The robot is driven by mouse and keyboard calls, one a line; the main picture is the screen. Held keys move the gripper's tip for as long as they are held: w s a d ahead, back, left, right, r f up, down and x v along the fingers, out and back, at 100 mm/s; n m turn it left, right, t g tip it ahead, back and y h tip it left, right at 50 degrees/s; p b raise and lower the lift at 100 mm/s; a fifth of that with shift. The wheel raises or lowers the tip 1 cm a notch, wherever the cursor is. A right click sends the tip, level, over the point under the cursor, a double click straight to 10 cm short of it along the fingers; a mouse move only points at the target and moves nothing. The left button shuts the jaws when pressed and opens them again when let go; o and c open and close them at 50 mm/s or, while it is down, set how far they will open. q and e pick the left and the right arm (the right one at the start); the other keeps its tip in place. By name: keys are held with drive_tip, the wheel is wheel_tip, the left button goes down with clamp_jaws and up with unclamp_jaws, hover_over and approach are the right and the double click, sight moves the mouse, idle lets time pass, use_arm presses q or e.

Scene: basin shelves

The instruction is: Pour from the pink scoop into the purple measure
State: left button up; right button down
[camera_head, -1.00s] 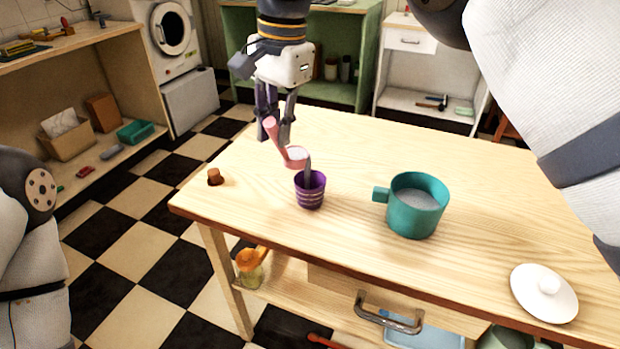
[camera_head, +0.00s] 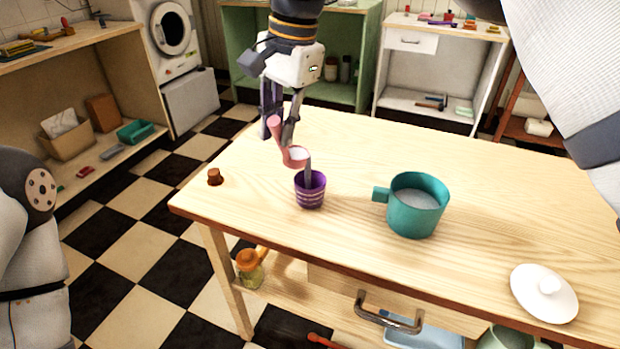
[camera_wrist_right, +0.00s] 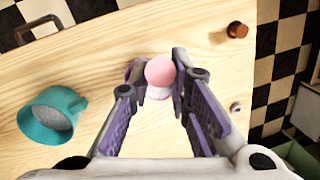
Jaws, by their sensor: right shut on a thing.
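The pink scoop (camera_head: 293,156) is held by its handle in my right gripper (camera_head: 280,138), tilted with its bowl low over the purple measure. The right wrist view shows the round pink handle end (camera_wrist_right: 160,72) between the fingertips (camera_wrist_right: 160,88). The purple measure (camera_head: 311,193) stands upright on the wooden table, striped with light bands. A grey stream runs from the scoop's bowl down into the measure. The measure's inside level is hidden. My left arm shows at the left edge, but its gripper is out of frame.
A teal pot (camera_head: 415,212) with greyish contents stands right of the measure, its handle pointing left. A white lid (camera_head: 544,293) lies at the table's front right. A small brown stopper (camera_head: 215,177) sits near the left edge. The table's far middle is clear.

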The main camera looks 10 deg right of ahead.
drive_tip(key=shift+s+d+r+t+y, duration=0.15)
drive_tip(key=shift+d+r+y, duration=0.05)
drive_tip(key=shift+d+y, duration=0.25)
drive_tip(key=shift+s+d+r+t+y, duration=0.1)
drive_tip(key=shift+d+r+t+y, duration=0.05)
drive_tip(key=shift+d+y, duration=0.3)
idle(2.1)
drive_tip(key=shift+s+d+r+t+y, duration=0.1)
drive_tip(key=shift+s+d+t+y, duration=0.15)
drive_tip(key=shift+d+y, duration=0.6)
drive_tip(key=shift+s+d+t+y, duration=0.25)
drive_tip(key=shift+d+y, duration=0.55)
drive_tip(key=shift+y, duration=0.05)
idle(3.3)
